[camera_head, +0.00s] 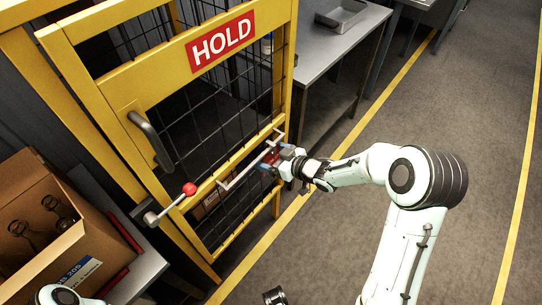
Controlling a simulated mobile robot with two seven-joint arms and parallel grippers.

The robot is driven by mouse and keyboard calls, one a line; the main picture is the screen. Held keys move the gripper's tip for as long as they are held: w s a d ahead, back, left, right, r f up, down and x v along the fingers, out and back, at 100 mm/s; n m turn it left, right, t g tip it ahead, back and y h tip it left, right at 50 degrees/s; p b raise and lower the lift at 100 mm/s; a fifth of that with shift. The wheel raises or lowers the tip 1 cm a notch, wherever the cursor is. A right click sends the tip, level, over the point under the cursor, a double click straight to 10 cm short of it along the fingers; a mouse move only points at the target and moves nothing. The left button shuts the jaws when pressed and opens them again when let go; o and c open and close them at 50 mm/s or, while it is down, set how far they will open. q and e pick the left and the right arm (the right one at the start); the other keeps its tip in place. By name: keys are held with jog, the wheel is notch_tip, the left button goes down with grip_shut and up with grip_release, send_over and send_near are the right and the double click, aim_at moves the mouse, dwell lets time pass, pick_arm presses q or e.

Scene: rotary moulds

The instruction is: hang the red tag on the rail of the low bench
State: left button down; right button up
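A small red piece (271,158), possibly the red tag, shows at the fingertips of my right gripper (273,160), against the yellow cage door. It is too small to tell its shape or whether the fingers are closed on it. A bent grey rod (240,177) runs along the door's middle bar to the same spot. A grey bench (150,268) stands at lower left, and a grey metal bench (330,50) stands behind the cage. I cannot tell which is the low bench, and no rail is clear on either.
The yellow mesh cage (120,85) carries a red HOLD sign (221,42), a dark handle (150,139) and a red knob (190,188). A cardboard box (75,240) with bottles is at left. A tray (342,16) sits on the rear bench. Floor at right is clear.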

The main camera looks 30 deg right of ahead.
jog(key=shift+r, duration=0.35)
jog(key=shift+s, duration=0.1)
jog(key=s+d+p, duration=0.1)
jog(key=s+d, duration=0.2)
jog(key=s, duration=0.6)
jog(key=shift+d+p, duration=0.35)
jog(key=shift+d, duration=0.05)
dwell(0.7)
jog(key=shift+f, duration=0.1)
dwell(1.4)
